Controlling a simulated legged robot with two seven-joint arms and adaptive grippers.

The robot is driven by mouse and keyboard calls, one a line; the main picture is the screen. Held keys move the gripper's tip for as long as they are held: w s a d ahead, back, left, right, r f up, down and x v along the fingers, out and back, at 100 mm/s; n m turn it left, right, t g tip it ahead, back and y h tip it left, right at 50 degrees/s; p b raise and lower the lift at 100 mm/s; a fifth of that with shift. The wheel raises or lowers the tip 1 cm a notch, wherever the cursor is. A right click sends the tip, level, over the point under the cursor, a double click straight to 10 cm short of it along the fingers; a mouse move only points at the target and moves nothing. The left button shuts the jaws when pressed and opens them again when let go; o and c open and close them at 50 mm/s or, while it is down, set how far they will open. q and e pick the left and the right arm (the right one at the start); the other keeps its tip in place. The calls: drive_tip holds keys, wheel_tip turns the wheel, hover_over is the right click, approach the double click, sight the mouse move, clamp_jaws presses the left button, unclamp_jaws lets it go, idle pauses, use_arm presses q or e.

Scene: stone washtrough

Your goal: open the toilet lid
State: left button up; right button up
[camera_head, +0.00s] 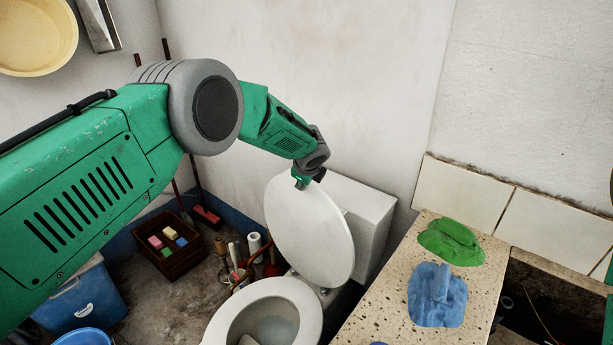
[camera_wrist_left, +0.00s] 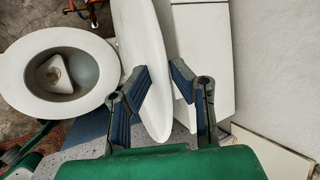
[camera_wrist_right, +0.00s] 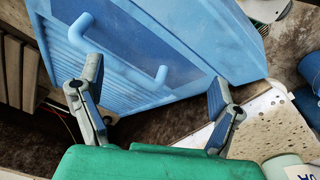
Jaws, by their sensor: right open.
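The white toilet lid (camera_head: 308,228) is raised and leans back near the tank (camera_head: 365,215), clear of the bowl. The toilet bowl (camera_head: 268,315) lies open below it, and it also shows in the left wrist view (camera_wrist_left: 60,72). My left gripper (camera_head: 308,178) is at the lid's upper edge. In the left wrist view its fingers (camera_wrist_left: 159,66) are drawn close together on either side of the lid (camera_wrist_left: 150,45), shut on it. My right gripper (camera_wrist_right: 155,68) is open and empty, in front of a blue ribbed washboard (camera_wrist_right: 150,50).
A speckled stone counter (camera_head: 385,315) with a green cloth (camera_head: 450,242) and a blue cloth (camera_head: 437,295) stands right of the toilet. White walls close off the back.

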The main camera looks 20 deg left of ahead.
use_arm(q)
drive_tip(key=v, duration=1.1)
drive_tip(key=shift+r, duration=0.25)
drive_tip(key=shift+s, duration=0.1)
